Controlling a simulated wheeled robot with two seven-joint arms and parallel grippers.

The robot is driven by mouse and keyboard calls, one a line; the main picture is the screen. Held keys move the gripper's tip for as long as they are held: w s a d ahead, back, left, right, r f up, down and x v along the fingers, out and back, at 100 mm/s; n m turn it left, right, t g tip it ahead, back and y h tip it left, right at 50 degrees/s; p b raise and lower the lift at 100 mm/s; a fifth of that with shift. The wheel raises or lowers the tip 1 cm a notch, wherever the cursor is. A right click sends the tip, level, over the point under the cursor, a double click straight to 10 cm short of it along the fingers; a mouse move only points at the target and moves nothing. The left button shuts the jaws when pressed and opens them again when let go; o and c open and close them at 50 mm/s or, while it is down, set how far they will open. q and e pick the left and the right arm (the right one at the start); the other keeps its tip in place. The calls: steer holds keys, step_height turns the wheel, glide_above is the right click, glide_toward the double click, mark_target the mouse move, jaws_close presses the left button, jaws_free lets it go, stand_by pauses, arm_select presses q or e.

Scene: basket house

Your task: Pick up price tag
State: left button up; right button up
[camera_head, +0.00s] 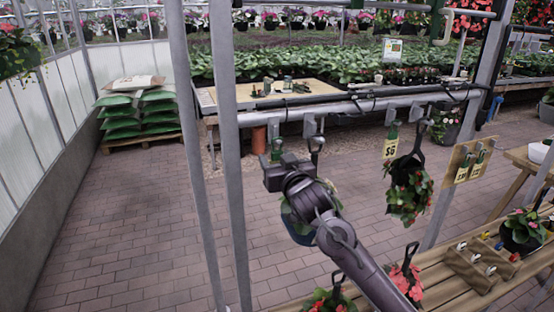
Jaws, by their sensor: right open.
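A yellow price tag (390,148) marked "$5" hangs below a green clip on the grey rail, right of centre. My right gripper (291,158) is open beside the rail, left of that tag and apart from it. A small green clip (277,144) shows just beyond the gripper; whether a tag hangs under it is hidden by the gripper. More yellow price tags (462,170) are on a small wooden board at the right. My left gripper is not in view.
A hanging plant with red flowers (408,190) is beside the "$5" tag. A blue pot (298,232) hangs partly behind my right arm. A slatted wooden bench (440,268) with flower pots is at lower right. Metal posts (230,150) stand left of the gripper. The brick floor at left is clear.

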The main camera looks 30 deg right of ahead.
steer(key=c, duration=0.4)
steer(key=shift+r, duration=0.15)
